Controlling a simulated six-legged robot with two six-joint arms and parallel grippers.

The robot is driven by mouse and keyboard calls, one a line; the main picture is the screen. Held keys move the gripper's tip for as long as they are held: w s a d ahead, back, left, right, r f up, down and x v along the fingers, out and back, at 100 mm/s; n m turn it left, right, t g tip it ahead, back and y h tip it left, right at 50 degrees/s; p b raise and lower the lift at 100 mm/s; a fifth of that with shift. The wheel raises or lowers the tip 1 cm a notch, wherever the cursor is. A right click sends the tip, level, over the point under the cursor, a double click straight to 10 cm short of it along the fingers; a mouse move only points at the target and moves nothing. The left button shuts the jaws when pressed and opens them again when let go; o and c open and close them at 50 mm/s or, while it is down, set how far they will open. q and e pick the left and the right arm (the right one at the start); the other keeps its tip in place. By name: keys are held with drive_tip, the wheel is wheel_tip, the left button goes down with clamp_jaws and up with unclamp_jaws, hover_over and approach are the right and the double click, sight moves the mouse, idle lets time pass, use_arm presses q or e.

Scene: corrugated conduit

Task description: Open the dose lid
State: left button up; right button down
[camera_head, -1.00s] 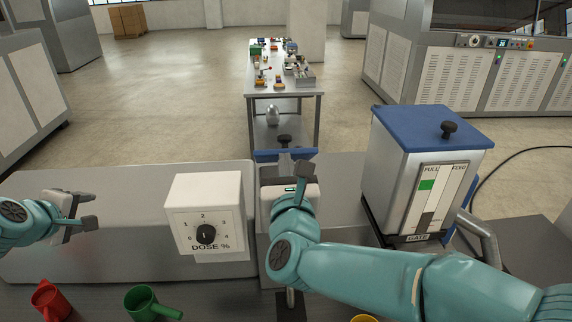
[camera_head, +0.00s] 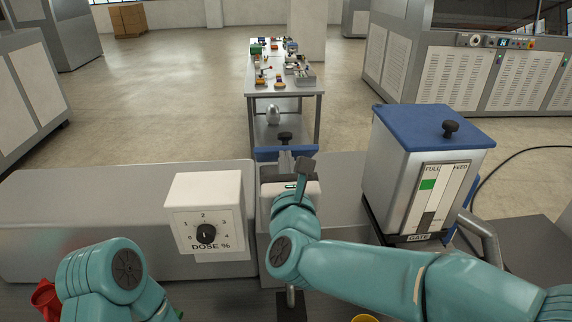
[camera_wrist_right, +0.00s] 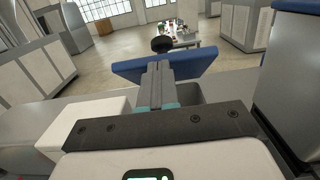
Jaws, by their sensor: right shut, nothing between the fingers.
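A blue lid (camera_head: 262,154) with a black knob (camera_head: 285,138) is behind my right gripper (camera_head: 285,158). In the right wrist view the same blue lid (camera_wrist_right: 196,67) slants across the picture, with its knob (camera_wrist_right: 161,44) above the fingertips. The right fingers (camera_wrist_right: 158,68) are together with nothing between them. They overlap the near edge of the lid; I cannot tell whether they touch it. The box under the lid is mostly hidden by the gripper. My left arm shows at lower left, but its gripper is out of sight.
A white DOSE % dial box (camera_head: 204,200) stands left of the right gripper. A blue-topped hopper (camera_head: 400,165) marked FULL and FEED stands at right. A red cup (camera_head: 45,300) is partly hidden by my left arm. A workbench (camera_head: 285,92) stands behind.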

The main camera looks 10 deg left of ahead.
sight(284, 146)
drive_tip(key=w+r+b, duration=0.2)
drive_tip(key=w+r, duration=0.1)
drive_tip(key=w+r+b, duration=0.1)
drive_tip(key=shift+w+a+r, duration=0.15)
drive_tip(key=shift+a+r, duration=0.05)
drive_tip(key=shift+a, duration=0.2)
use_arm(q)
drive_tip(key=shift+w+a+f+p, duration=0.1)
drive_tip(key=shift+w+f+p, duration=0.15)
drive_tip(key=shift+f+p, duration=0.15)
drive_tip(key=shift+w+a+f+p, duration=0.1)
drive_tip(key=shift+w+f+p, duration=0.2)
drive_tip(key=shift+f, duration=0.2)
use_arm(e)
drive_tip(key=r+x, duration=0.2)
drive_tip(key=x, duration=0.7)
